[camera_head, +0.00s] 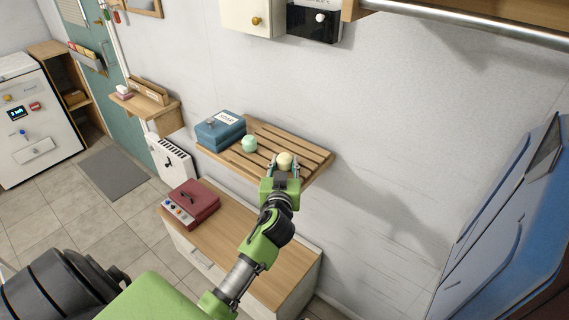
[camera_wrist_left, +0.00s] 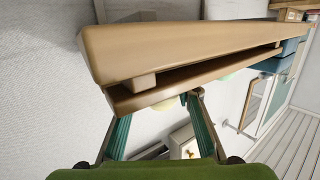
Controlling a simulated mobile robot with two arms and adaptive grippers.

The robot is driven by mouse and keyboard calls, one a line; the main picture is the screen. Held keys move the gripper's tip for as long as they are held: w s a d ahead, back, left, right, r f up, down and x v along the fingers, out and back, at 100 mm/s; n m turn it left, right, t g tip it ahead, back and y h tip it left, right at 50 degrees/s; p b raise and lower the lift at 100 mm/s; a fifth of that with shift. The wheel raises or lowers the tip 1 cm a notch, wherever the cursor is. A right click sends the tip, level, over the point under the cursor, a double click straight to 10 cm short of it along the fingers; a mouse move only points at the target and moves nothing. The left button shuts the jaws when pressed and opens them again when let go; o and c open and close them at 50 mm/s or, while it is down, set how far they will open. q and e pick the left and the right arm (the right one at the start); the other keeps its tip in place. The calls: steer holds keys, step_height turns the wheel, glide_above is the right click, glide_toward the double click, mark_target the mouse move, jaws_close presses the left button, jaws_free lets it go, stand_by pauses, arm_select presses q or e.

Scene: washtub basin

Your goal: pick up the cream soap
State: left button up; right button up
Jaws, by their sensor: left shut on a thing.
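The cream soap (camera_head: 285,160) is a small pale ball at the right part of the slatted wooden shelf (camera_head: 313,150). My left gripper (camera_head: 285,168) comes from the front and is shut on it, with a finger on each side. In the left wrist view the shelf's front edge (camera_wrist_left: 190,45) crosses above my fingers (camera_wrist_left: 160,108). A pale strip of the soap (camera_wrist_left: 166,104) shows between the fingertips; the slat hides the rest. I cannot tell whether the soap touches the shelf. My right gripper is in neither view.
A mint green soap (camera_head: 249,144) sits left of the cream one on the same shelf. A blue box (camera_head: 220,131) with a label stands at the shelf's left end. Below are a wooden-topped cabinet (camera_head: 240,229) and a red box (camera_head: 190,203).

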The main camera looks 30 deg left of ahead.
mark_target(285, 155)
arm_select(q)
step_height(285, 155, up, 3)
steer(key=shift+r+b, duration=0.1)
steer(key=shift+b, duration=0.55)
steer(key=s+d+r+p, duration=0.1)
steer(key=s+r, duration=0.8)
steer(key=s, duration=0.5)
steer(key=shift+r, duration=0.35)
